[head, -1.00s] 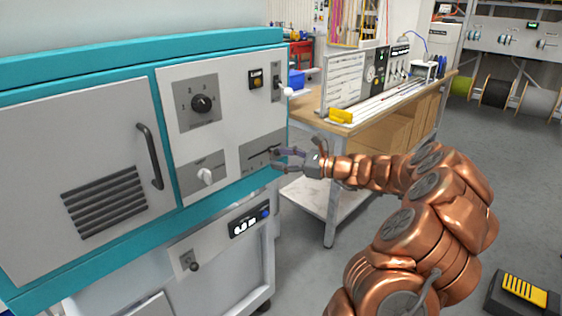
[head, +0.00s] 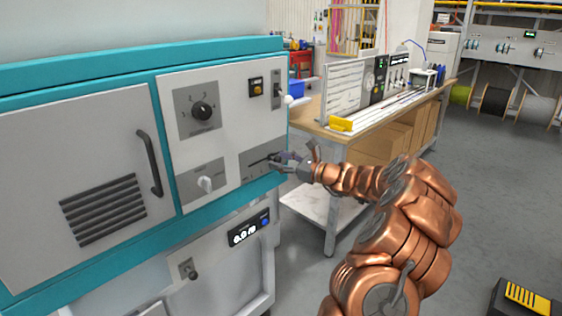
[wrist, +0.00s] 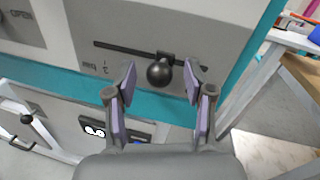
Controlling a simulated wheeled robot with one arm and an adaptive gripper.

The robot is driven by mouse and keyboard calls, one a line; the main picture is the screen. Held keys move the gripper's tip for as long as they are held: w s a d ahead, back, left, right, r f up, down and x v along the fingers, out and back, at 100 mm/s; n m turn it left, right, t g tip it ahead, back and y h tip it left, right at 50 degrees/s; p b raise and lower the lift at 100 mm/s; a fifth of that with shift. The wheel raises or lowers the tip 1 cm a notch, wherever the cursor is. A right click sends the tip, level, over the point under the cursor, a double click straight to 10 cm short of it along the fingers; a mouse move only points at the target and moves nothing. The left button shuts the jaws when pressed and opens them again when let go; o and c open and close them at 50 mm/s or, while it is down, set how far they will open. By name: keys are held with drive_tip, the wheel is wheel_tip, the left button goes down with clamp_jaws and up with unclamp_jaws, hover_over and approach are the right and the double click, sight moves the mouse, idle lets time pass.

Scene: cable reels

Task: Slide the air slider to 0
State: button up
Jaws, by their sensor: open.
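The air slider is a round black knob (wrist: 160,72) on a dark horizontal slot in a grey plate, shown in the wrist view. The knob sits toward the right part of the slot, with a long bare stretch of slot to its left. My gripper (wrist: 161,84) is open, with one purple-padded finger on each side of the knob. I cannot tell whether either finger touches it. In the head view, the slider plate (head: 258,152) is at the lower right of the machine front, and my gripper (head: 280,158) partly hides the knob there.
The machine front also has a rotary dial (head: 202,110), a white knob (head: 205,184), a toggle switch (head: 277,96) and a door handle (head: 150,160). A wooden workbench (head: 375,120) stands close on the right.

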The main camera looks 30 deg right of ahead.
clamp_jaws()
idle(0.5)
